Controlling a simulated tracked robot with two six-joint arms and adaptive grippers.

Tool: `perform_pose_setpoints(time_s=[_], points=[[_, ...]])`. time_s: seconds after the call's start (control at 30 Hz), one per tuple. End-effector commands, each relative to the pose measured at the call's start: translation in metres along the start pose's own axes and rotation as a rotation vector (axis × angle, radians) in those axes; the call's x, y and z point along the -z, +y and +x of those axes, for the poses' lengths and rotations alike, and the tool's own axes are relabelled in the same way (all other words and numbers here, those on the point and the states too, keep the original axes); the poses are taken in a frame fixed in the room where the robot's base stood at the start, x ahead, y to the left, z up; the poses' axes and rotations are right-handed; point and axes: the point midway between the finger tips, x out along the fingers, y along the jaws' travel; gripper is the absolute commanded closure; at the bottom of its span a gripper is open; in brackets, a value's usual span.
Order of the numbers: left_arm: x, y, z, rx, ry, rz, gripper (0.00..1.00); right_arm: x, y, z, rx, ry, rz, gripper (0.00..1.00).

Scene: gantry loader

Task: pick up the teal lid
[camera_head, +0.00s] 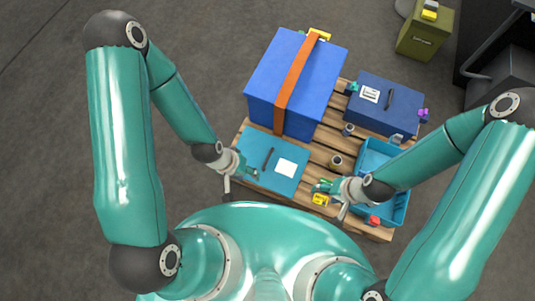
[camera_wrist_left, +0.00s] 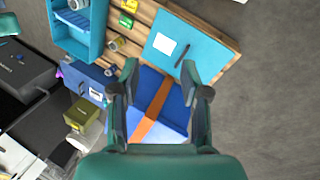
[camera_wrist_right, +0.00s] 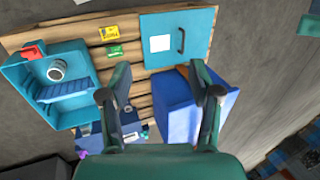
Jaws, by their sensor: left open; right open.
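The teal lid (camera_head: 260,171) lies flat on the wooden pallet, with a dark handle and a white label on it. It also shows in the left wrist view (camera_wrist_left: 206,39) and the right wrist view (camera_wrist_right: 196,39). My left gripper (camera_head: 239,183) is open and empty, over the lid's left edge in the head view; I cannot tell its height. In its wrist view its fingers (camera_wrist_left: 160,75) are spread. My right gripper (camera_head: 328,190) is open, right of the lid near the teal crate. Its spread fingers show in its wrist view (camera_wrist_right: 160,85).
A tall blue box (camera_head: 262,80) with an orange strap stands behind the lid. A lower blue case (camera_head: 392,119) is at the back right. The teal crate (camera_head: 403,203) is at the right. A yellow item (camera_head: 320,199) and small cans (camera_head: 336,161) lie between. Grey floor is clear at left.

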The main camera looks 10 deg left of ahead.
Motion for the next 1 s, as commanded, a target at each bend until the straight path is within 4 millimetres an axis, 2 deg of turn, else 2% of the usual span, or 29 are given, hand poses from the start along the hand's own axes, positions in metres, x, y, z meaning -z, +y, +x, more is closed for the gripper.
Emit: perform_pose_setpoints(time_s=[0.1,0.17,0.27,0.4,0.5,0.6,0.7,0.8,1.0], points=[[0.013,0.001,0.034,-0.012,-0.010,0.028,0.54,0.000,0.009,0.025,0.000,0.000,0.000,0.17],[0.023,0.002,0.056,-0.018,-0.020,0.050,0.54,0.000,0.015,0.041,0.000,0.000,0.000,0.17],[0.047,0.001,0.101,-0.021,-0.042,0.104,0.54,0.000,0.027,0.074,0.000,0.000,0.000,0.17],[0.088,-0.006,0.168,0.015,-0.076,0.196,0.54,0.001,0.046,0.127,0.000,0.000,0.000,0.17],[0.120,-0.014,0.210,0.075,-0.091,0.257,0.54,0.001,0.059,0.162,0.000,0.000,0.000,0.17],[0.151,-0.022,0.242,0.149,-0.093,0.305,0.54,0.001,0.070,0.193,0.000,0.000,0.000,0.17],[0.178,-0.029,0.264,0.224,-0.084,0.337,0.54,0.001,0.078,0.216,0.000,0.000,0.000,0.17],[0.199,-0.034,0.275,0.286,-0.072,0.354,0.54,0.002,0.083,0.231,0.000,0.000,0.000,0.17],[0.216,-0.040,0.284,0.346,-0.059,0.363,0.54,0.002,0.087,0.242,0.000,0.000,0.000,0.17]])
